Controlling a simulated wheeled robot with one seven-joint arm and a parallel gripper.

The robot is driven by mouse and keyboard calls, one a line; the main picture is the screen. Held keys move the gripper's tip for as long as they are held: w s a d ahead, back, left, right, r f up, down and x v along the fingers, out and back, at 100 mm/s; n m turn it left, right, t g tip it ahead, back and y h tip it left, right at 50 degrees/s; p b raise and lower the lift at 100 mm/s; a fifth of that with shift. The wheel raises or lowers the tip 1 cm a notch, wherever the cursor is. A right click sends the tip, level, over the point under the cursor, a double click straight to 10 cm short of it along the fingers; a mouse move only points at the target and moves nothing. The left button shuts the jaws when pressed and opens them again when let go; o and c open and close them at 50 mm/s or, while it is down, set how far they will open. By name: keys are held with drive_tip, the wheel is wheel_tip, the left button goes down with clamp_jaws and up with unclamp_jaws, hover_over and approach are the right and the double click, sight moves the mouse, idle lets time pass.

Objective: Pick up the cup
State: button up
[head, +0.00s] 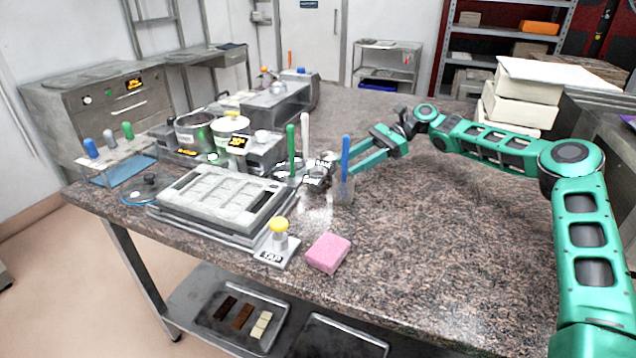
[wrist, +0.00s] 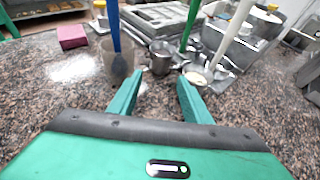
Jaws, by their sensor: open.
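A small metal cup (wrist: 160,57) stands upright on the stone worktop in the wrist view, straight ahead of my gripper (wrist: 160,76). It also shows in the head view (head: 318,185), partly hidden among labelled metal containers. My gripper's two green fingers are apart with nothing between them, and the cup is just beyond their tips. In the head view my gripper (head: 360,154) reaches in from the right, low over the worktop. A clear tumbler (wrist: 117,66) holding a blue-handled tool stands to the left of the metal cup in the wrist view.
Green-handled and white-handled tools stand in containers close by. A grey mould (head: 220,200), a yellow-knobbed tap block (head: 278,246) and a pink sponge (head: 328,253) lie nearer the front. White boxes (head: 520,105) are stacked at the back right. The right front worktop is clear.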

sight(324, 177)
drive_tip(key=x, duration=0.3)
drive_tip(key=shift+s+a+f, duration=0.1)
drive_tip(key=shift+a, duration=0.1)
drive_tip(key=shift+r+x, duration=0.1)
drive_tip(key=shift+x, duration=1.3)
drive_tip(key=shift+r+x, duration=0.15)
drive_tip(key=shift+x, duration=1.25)
drive_tip(key=shift+a, duration=0.15)
drive_tip(key=shift+c, duration=0.4)
drive_tip(key=c, duration=0.8)
